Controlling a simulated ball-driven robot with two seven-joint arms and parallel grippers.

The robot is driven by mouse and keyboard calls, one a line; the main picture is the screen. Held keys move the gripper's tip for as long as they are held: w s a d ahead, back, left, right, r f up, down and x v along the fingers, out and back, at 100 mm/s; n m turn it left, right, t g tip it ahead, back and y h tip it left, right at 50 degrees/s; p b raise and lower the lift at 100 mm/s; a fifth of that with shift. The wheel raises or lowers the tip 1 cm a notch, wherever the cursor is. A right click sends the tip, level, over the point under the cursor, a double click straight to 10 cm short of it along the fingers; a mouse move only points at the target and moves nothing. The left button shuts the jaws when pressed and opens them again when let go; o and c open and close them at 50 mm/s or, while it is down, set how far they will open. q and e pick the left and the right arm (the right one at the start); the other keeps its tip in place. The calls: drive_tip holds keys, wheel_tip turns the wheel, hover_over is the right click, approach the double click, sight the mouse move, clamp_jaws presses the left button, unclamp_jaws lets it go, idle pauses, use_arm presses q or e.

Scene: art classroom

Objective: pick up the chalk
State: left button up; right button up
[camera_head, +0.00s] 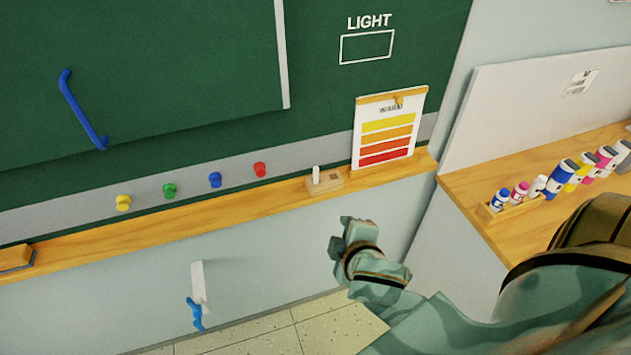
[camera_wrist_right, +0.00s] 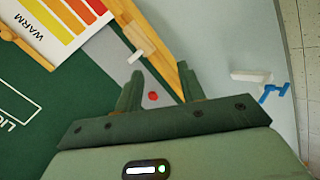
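The chalk (camera_head: 316,173) is a short white stick standing upright in a small wooden holder (camera_head: 332,182) on the ledge under the green board. The chalk also shows in the right wrist view (camera_wrist_right: 136,56), beyond the fingertips. My right gripper (camera_head: 348,228) is below and in front of the holder, apart from the chalk. In the right wrist view the two fingers (camera_wrist_right: 160,80) are spread with nothing held between them. My left gripper is not in view.
The wooden ledge (camera_head: 230,208) runs along the board, with coloured knobs above it. A colour chart (camera_head: 388,130) hangs just right of the holder. A wooden table (camera_head: 466,190) with paint bottles stands at right. A blue hook (camera_head: 195,315) is on the wall below.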

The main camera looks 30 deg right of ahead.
drive_tip(key=w+a+r+n+t+y, duration=0.55)
drive_tip(key=a+r+n, duration=0.2)
drive_tip(key=r, duration=0.35)
drive_tip(key=w+a+r+n+t+y, duration=0.4)
drive_tip(key=w+a+r+n+t, duration=0.25)
drive_tip(key=r, duration=0.55)
drive_tip(key=s+a+r+n+g+y, duration=0.1)
drive_tip(key=s+a+n+g+y, duration=0.2)
drive_tip(key=a+n+g+y, duration=0.65)
drive_tip(key=s+a+r+n+g+y, duration=0.1)
drive_tip(key=s+a+n+g+y, duration=0.3)
drive_tip(key=n, duration=1.1)
drive_tip(key=n+g+h, duration=0.5)
drive_tip(key=n+h, duration=1.3)
drive_tip(key=h, duration=0.3)
approach(316, 169)
drive_tip(key=shift+m+h, duration=0.25)
drive_tip(key=shift+h, duration=0.05)
drive_tip(key=b+x, duration=0.1)
drive_tip(key=x, duration=0.3)
drive_tip(key=shift+a+f+b, duration=0.1)
drive_tip(key=shift+f+b, duration=0.25)
drive_tip(key=b+x, duration=0.1)
drive_tip(key=x, duration=0.5)
drive_tip(key=shift+w+f, duration=0.2)
clamp_jaws()
